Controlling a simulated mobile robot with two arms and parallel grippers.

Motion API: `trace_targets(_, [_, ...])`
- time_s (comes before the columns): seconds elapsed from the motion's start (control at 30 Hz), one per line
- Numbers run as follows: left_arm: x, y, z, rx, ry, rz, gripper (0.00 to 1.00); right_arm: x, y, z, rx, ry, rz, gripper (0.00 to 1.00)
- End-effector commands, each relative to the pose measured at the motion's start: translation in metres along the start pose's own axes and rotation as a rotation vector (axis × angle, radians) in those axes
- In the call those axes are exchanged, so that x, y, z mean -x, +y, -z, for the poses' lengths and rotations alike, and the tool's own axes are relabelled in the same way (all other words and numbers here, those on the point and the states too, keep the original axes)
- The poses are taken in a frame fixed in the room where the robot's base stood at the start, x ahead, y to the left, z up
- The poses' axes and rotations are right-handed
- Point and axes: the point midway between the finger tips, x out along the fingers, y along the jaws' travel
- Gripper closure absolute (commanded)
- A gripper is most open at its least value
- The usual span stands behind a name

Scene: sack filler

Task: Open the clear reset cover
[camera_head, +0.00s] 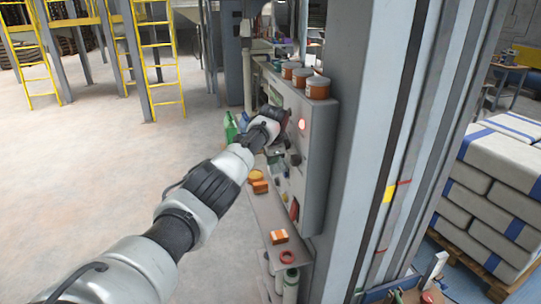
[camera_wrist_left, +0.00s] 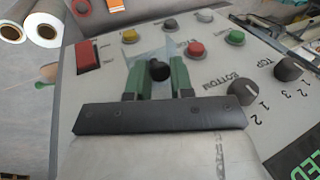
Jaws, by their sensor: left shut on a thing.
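The clear reset cover (camera_wrist_left: 146,52) shows in the left wrist view as a faint see-through plate on the grey control panel (camera_wrist_left: 222,68). A black knob (camera_wrist_left: 160,71) is at the cover, between the green fingers of my left gripper (camera_wrist_left: 163,76). The left gripper is shut on the cover at this knob; the exact contact is hard to see. In the head view my left gripper (camera_head: 280,118) is at the face of the panel box (camera_head: 319,150), and the arm hides the cover there. My right gripper is not in view.
Around the cover are a red rocker switch (camera_wrist_left: 87,56), a red button (camera_wrist_left: 195,48), a green button (camera_wrist_left: 236,37) and dark selector knobs (camera_wrist_left: 288,69). Orange-brown jars (camera_head: 318,88) stand on the box. A shelf (camera_head: 268,215) runs below it. Open floor lies left.

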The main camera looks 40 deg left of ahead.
Motion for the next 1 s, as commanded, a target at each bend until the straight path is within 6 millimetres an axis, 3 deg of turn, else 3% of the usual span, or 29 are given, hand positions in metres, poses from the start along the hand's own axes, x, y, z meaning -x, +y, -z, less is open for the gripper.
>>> trace_targets(0.03, [0.001, -0.001, 0.001, 0.001, 0.004, 0.003, 1.0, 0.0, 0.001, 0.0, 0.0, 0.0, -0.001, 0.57])
trace_targets(0.07, [0.001, -0.001, 0.001, 0.001, 0.004, 0.003, 0.76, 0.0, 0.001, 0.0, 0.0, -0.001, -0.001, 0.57])
trace_targets(0.13, [0.001, -0.001, 0.001, 0.001, 0.004, 0.003, 0.69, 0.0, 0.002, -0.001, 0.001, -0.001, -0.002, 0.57])
trace_targets(0.57, [0.008, -0.001, 0.001, 0.0, 0.004, 0.002, 0.69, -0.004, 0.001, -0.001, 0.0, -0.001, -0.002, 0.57])
trace_targets(0.73, [0.029, 0.0, 0.0, -0.001, 0.006, 0.004, 0.69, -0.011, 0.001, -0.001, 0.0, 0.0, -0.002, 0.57])
trace_targets(1.0, [0.083, 0.0, 0.0, 0.001, 0.006, 0.005, 0.69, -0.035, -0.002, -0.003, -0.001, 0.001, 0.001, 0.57])
